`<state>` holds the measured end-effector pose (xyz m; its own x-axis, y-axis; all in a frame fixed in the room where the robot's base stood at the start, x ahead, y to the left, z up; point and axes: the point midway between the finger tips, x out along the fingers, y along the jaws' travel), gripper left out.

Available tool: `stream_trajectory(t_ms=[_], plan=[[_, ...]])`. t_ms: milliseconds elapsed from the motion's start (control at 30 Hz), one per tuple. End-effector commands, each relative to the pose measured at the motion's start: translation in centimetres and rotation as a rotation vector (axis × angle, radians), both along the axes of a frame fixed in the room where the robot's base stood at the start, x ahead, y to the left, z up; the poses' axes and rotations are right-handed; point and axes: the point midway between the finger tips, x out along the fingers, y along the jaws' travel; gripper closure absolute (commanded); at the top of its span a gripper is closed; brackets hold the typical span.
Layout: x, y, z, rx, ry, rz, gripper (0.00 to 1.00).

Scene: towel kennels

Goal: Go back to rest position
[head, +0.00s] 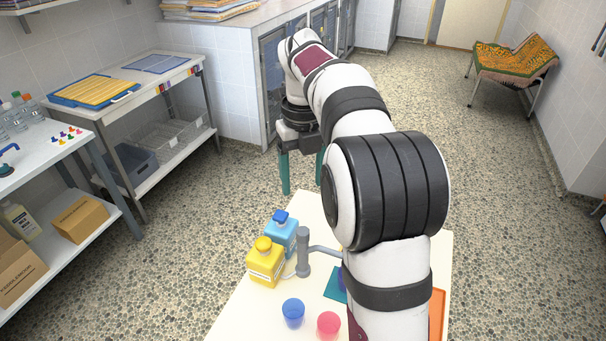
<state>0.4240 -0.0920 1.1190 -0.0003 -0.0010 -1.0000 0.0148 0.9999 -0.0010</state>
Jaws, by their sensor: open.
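My gripper (303,170) hangs at the end of my arm, beyond the far edge of the cream worktop (241,310). Its two teal fingers point down and stand apart, with nothing visible between them. The right finger is partly hidden behind my arm. The gripper is in front of the tiled counter with kennel doors (272,78), above the speckled floor.
A blue bottle (282,234), a yellow bottle (265,262), a grey post (303,252), a blue cup (293,313) and a pink cup (328,325) stand on the worktop. My arm hides part of it. A trolley (178,75) stands left; a draped chair (514,62) stands far right.

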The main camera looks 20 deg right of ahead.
Motion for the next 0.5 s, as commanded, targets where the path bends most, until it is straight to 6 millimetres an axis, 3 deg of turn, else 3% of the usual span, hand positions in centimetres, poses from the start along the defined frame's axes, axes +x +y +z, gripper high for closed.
stream_trajectory(t_ms=[500], plan=[[-0.07, 0.06, 0.76, 0.001, 0.000, 0.004, 0.31]])
